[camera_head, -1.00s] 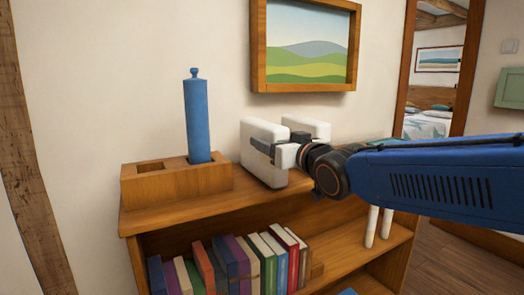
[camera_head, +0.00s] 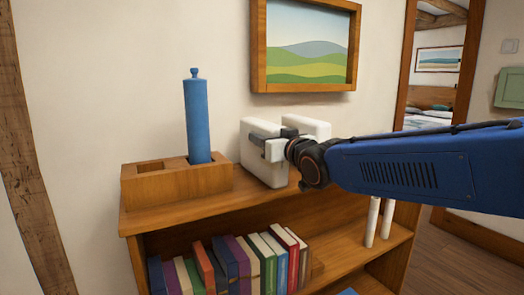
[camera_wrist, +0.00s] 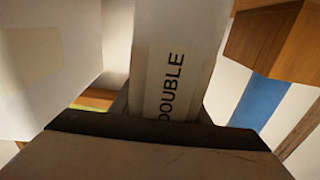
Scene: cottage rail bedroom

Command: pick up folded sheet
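Two white, folded-looking blocks stand on the bookcase top. The left one (camera_head: 258,168) carries the word DOUBLE on a pale band in the wrist view (camera_wrist: 172,70); it is the likely folded sheet. The right one (camera_head: 312,126) is partly hidden by my arm and shows large at the left of the wrist view (camera_wrist: 50,60). My gripper (camera_head: 273,140) is at the left block, with one dark finger across its front side and the other toward the gap between the blocks. Whether the fingers press on it is not clear. The block appears to rest on the bookcase top.
A wooden holder (camera_head: 150,190) with a tall blue cylinder (camera_head: 197,120) stands left of the blocks. A framed picture (camera_head: 306,88) hangs above. Books (camera_head: 232,265) and two white rods (camera_head: 373,222) are on the shelf below. A doorway opens at the right.

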